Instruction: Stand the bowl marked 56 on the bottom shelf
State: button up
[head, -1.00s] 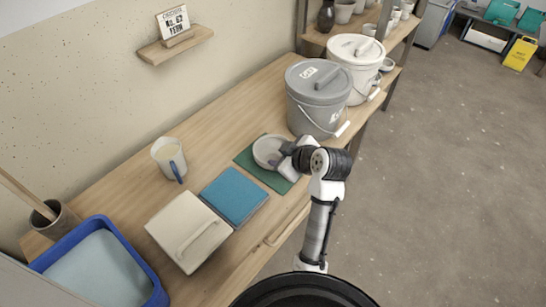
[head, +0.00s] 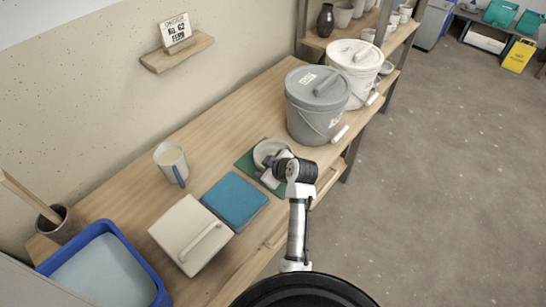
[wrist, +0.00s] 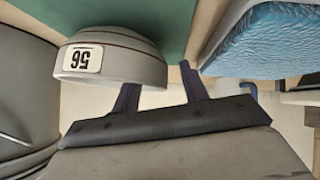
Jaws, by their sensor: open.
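The pale grey bowl marked 56 (head: 265,148) sits on a green mat (head: 244,162) on the workbench in the head view. In the wrist view the bowl (wrist: 135,57) shows its white 56 label upside down. My gripper (wrist: 160,82) is open, its two dark fingers apart at the bowl's edge. One finger overlaps the bowl in the picture and the other is to its right; I cannot tell whether either touches. In the head view my gripper (head: 272,174) is at the bowl's near side, partly hiding it. A shelf unit (head: 402,30) with pots stands at the back right.
A grey lidded bucket (head: 312,105) and a white lidded bucket (head: 354,70) stand beyond the bowl. A blue sponge-like block (head: 235,200), a cream lidded box (head: 190,235), a mug (head: 171,163) and a blue tray (head: 62,247) are to the left.

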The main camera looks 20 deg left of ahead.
jog(key=shift+x, duration=1.05)
grip_shut()
jog(key=shift+r, duration=0.15)
